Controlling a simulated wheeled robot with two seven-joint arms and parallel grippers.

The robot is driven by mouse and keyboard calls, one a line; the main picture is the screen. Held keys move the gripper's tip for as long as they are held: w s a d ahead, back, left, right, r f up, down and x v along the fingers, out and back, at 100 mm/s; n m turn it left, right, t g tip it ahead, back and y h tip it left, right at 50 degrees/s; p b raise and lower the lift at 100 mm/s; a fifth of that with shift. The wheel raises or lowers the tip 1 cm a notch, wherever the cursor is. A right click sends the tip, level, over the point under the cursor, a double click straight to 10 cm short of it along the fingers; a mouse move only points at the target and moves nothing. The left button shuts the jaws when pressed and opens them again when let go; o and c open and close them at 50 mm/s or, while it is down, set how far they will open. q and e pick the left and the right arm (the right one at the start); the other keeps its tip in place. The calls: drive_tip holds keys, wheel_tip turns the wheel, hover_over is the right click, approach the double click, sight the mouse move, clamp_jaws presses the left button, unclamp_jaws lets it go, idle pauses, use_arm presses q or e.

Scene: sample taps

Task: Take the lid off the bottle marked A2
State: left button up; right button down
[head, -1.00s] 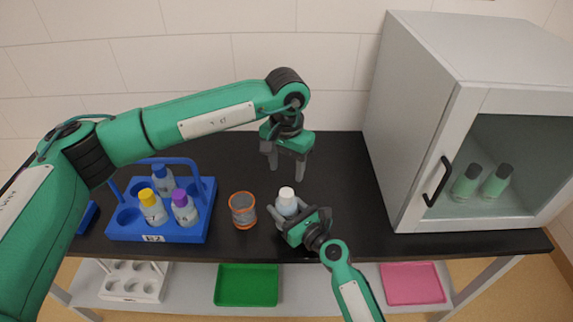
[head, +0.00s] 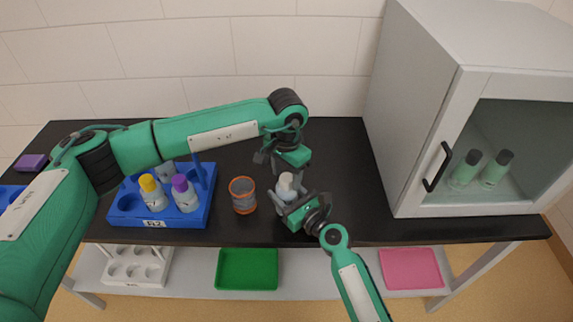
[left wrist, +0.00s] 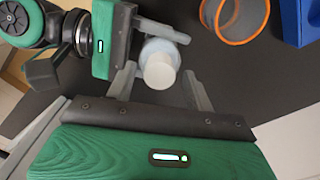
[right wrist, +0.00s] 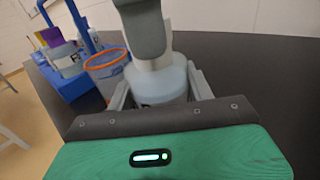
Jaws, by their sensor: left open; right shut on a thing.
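A pale blue bottle with a white lid (head: 286,182) stands upright on the black bench; its body (right wrist: 158,84) shows in the right wrist view. Its label is mostly hidden, so I cannot read the mark. My right gripper (head: 289,199) is shut on the bottle's body from the front right. My left gripper (head: 283,168) points down just above the bottle and is open. In the left wrist view the white lid (left wrist: 160,71) lies between its spread fingers, with no grip on it visible. In the right wrist view a left finger partly covers the lid.
An orange-rimmed mesh cup (head: 243,195) stands just left of the bottle. A blue rack (head: 180,217) holds bottles with yellow and purple lids. A grey cabinet (head: 425,120) with green bottles behind its door stands right. A green tray (head: 247,269) and pink tray (head: 411,268) lie below.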

use_arm(q)
drive_tip(key=c, duration=1)
